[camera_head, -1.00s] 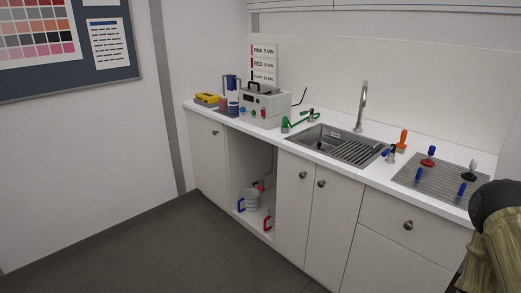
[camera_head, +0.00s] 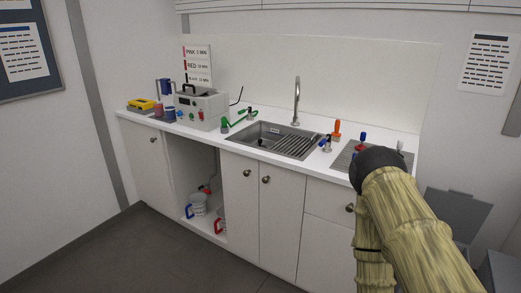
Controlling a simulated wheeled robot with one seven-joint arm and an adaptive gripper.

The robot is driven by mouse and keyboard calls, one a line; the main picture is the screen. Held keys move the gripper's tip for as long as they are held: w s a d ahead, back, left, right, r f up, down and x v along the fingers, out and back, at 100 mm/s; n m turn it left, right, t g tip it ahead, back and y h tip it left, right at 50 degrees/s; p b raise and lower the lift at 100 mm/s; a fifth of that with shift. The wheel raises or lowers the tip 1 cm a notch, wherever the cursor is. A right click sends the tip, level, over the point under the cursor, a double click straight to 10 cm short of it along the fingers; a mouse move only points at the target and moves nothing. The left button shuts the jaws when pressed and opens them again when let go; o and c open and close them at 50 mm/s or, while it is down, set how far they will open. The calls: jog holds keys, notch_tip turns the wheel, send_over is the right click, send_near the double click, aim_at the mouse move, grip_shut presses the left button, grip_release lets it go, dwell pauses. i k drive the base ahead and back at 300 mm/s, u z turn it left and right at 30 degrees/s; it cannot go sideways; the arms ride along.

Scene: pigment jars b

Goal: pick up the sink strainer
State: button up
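The steel sink (camera_head: 240,138) is set into the white counter under a tall tap (camera_head: 297,100). A small dark thing shows at the bottom left of its basin, too small to tell whether it is the sink strainer. I cannot make out the strainer for certain elsewhere. A ribbed grey rack covers the right part of the basin. My arm reaches in at the lower right, right of the sink and in front of the counter. My gripper is not seen.
A grey machine (camera_head: 202,107), jars and a yellow box (camera_head: 141,104) stand on the left of the counter. Green (camera_head: 224,125) and orange (camera_head: 336,130) handled tools flank the sink. A draining mat (camera_head: 345,158) with handled tools lies right, partly behind my arm. Jugs sit in the open cupboard.

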aim_at(259, 141)
jog(key=z, duration=0.45)
jog(key=k, duration=0.55)
jog(key=z, duration=0.85)
jog(key=i, duration=1.1)
jog(key=u, duration=1.05)
jog(key=i, duration=0.75)
jog(key=u, duration=0.8)
